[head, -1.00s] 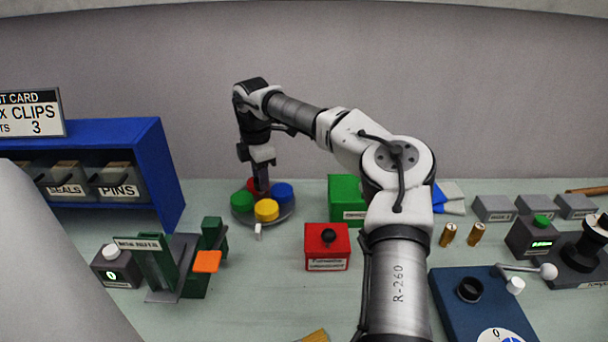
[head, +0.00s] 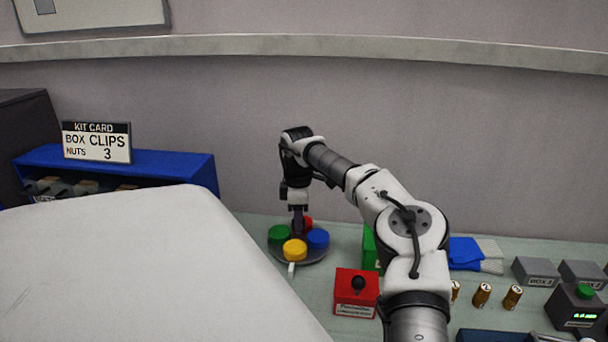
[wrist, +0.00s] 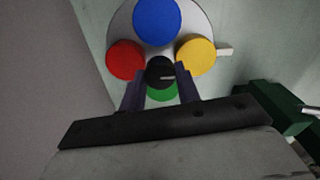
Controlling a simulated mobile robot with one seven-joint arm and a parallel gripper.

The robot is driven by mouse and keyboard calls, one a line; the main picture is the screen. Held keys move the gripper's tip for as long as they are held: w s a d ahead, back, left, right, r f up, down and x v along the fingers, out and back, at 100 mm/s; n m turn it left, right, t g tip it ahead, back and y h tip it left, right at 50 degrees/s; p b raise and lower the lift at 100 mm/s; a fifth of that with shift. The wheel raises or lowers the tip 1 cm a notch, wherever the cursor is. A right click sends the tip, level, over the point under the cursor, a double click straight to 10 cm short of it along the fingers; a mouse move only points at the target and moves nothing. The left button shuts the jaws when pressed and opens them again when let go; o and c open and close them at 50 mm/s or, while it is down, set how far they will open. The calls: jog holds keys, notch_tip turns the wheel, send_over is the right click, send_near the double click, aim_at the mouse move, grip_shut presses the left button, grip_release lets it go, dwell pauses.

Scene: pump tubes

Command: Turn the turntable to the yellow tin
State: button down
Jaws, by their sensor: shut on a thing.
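The round grey turntable (head: 312,260) carries a yellow tin (head: 294,250), a blue tin (head: 317,238), a green tin (head: 279,234) and a red tin (head: 308,222). A small white pointer (head: 291,269) stands on the bench just outside the rim, in line with the yellow tin; it also shows in the wrist view (wrist: 225,50) beside the yellow tin (wrist: 196,57). My gripper (wrist: 160,76) is shut on the black central knob (wrist: 159,68), between the tins. The green tin (wrist: 161,93) is partly hidden below the knob in the wrist view.
A red box with a black knob (head: 357,295) and a partly hidden green box (head: 370,247) stand right of the turntable. A blue shelf (head: 190,168) with a kit card (head: 97,142) is at left. Brass cylinders (head: 482,295) stand farther right.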

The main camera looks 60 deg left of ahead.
jog(key=c, duration=1)
grip_release()
notch_tip(320, 180, up, 14)
jog(key=shift+f+b, duration=0.1)
jog(key=shift+b, duration=0.45)
